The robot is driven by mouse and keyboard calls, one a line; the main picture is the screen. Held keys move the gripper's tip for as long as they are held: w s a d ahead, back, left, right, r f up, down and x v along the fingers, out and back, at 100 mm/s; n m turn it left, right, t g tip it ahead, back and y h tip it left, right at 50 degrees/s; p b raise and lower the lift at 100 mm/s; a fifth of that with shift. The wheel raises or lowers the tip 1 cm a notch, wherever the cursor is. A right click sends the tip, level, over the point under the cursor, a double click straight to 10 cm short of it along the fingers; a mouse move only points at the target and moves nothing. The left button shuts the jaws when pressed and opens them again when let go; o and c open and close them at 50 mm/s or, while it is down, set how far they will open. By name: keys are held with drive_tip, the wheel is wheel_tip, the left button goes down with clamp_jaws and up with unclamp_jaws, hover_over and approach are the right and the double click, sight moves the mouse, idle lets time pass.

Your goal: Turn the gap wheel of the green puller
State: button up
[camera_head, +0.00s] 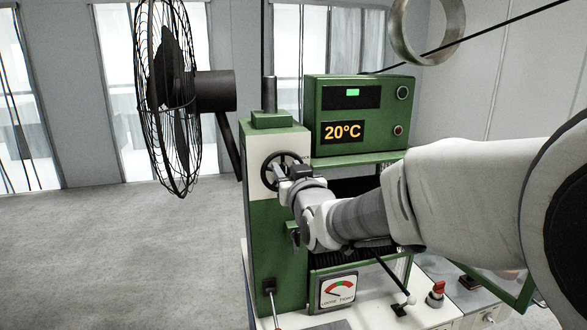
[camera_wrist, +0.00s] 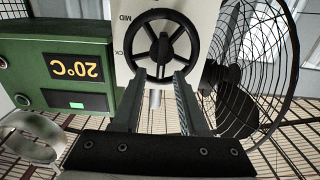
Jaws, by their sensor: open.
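The gap wheel (camera_wrist: 162,45) is a black spoked handwheel on the white upper panel of the green puller (camera_head: 277,235). In the head view the gap wheel (camera_head: 268,160) is partly hidden behind my gripper (camera_head: 283,173). In the wrist view my gripper (camera_wrist: 158,80) is open and empty, pointing at the wheel. Its two fingertips lie near the lower rim in the picture, one toward each side. I cannot tell whether they touch the rim. A gauge (camera_head: 338,291) marked LOOSE and TIGHT is low on the puller, its needle partly visible.
A green control box (camera_head: 360,105) reading 20°C stands beside the wheel. A black caged fan (camera_head: 167,95) is at the left. Levers (camera_head: 271,287) and a red knob (camera_head: 438,288) stand low at the front. A metal ring (camera_head: 428,58) hangs above. Floor at left is clear.

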drive_tip(key=shift+c, duration=0.3)
clamp_jaws()
drive_tip(key=shift+f+b, duration=0.1)
drive_tip(key=shift+b, duration=0.3)
drive_tip(key=m+b, duration=0.2)
drive_tip(key=d+m+b, duration=0.1)
drive_tip(key=m, duration=0.2)
drive_tip(key=m+b, duration=0.2)
drive_tip(key=shift+w+d+f+m+b, duration=0.15)
drive_tip(key=shift+d+f+m+b, duration=0.1)
drive_tip(key=shift+m+b, duration=0.1)
drive_tip(key=shift+o, duration=0.3)
unclamp_jaws()
